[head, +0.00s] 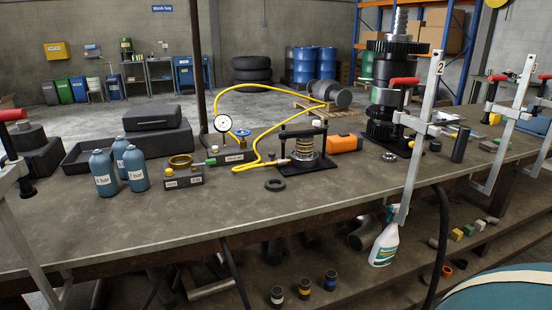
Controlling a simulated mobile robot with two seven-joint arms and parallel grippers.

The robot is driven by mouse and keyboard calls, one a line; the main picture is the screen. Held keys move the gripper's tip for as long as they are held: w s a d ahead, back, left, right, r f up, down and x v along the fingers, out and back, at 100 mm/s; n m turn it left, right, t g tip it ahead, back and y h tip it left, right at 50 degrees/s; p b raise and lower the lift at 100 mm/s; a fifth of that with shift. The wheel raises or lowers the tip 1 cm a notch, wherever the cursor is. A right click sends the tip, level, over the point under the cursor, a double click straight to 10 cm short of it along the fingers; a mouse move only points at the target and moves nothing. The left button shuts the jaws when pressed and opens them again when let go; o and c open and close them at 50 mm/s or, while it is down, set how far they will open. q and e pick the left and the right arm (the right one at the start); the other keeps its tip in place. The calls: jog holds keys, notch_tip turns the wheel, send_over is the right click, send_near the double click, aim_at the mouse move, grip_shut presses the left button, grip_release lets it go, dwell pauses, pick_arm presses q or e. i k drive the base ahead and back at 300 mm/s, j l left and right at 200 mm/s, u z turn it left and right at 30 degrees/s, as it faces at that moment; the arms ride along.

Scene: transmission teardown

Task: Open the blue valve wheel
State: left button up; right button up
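The blue valve wheel (240,132) is small and sits on top of a dark labelled block (233,157) near the middle of the workbench. A round white-faced pressure gauge (222,124) stands just left of the wheel. I cannot tell from here whether the valve is open or closed. Neither of my grippers shows in the head view.
A yellow hose (262,128) loops behind the block to a small press (304,152) on the right. Blue bottles (103,172) and a block with a brass ring (181,162) stand left. A tall gear stack (391,90) stands right.

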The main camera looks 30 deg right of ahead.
aim_at(240, 133)
jog(key=z, duration=0.75)
